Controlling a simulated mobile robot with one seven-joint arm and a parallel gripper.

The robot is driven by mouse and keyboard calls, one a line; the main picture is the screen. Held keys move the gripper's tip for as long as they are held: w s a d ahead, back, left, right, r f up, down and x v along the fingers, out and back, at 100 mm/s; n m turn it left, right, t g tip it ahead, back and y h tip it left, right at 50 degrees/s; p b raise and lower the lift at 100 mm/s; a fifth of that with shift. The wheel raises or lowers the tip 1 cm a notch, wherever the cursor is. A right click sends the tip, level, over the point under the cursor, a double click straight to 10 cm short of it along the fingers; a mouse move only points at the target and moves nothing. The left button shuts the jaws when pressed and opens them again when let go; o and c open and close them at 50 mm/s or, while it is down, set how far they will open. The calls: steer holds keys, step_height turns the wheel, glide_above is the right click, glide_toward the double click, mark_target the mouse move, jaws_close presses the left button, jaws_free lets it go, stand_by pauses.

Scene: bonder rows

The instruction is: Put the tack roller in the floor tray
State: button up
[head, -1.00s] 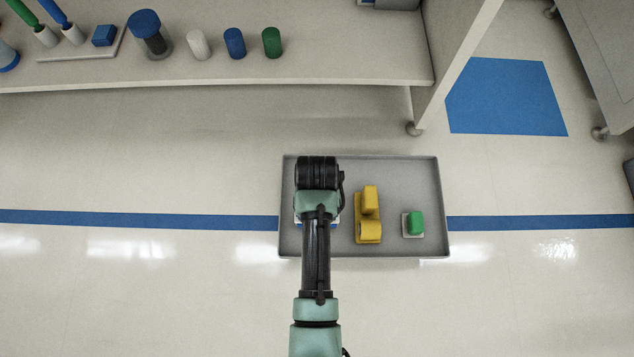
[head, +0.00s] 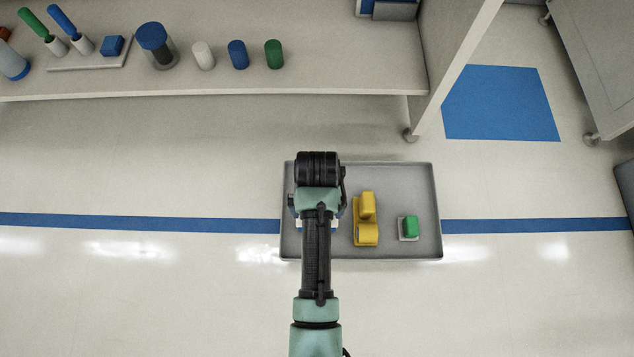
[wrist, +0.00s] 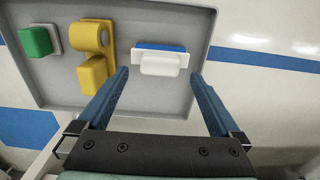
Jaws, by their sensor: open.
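The tack roller, which I take to be the white rounded piece with a blue strip (wrist: 161,62), lies on the floor of the grey floor tray (wrist: 150,14). In the wrist view it sits just beyond and between the fingertips of my gripper (wrist: 161,77), which is open, with a gap to each finger. In the head view my gripper (head: 318,206) is over the left part of the tray (head: 408,172) and its arm hides most of the roller.
The tray also holds a yellow piece (head: 366,220) in the middle and a green block on a pale base (head: 409,227) at the right. A shelf (head: 310,80) with cylinders and handled tools stands behind. A blue floor patch (head: 502,103) lies at right. Floor around the tray is clear.

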step_height(320, 180, up, 7)
steer(key=p, duration=0.3)
steer(key=shift+f, duration=0.15)
steer(key=w+r+t, duration=0.7)
steer(key=w+r, duration=0.7)
steer(key=r, duration=0.1)
steer(key=w+r+t, duration=0.3)
steer(key=r, duration=0.5)
steer(key=w+r+t, duration=0.3)
steer(key=r, duration=0.5)
steer(key=s+r+t, duration=0.2)
steer(key=r+t, duration=0.2)
steer(key=r, duration=0.9)
steer(key=s+r+t, duration=0.2)
steer(key=r+t, duration=0.2)
steer(key=r, duration=0.8)
steer(key=s+r+t, duration=0.6)
steer(key=s+r, duration=0.6)
steer(key=r, duration=0.3)
steer(key=shift+r, duration=0.2)
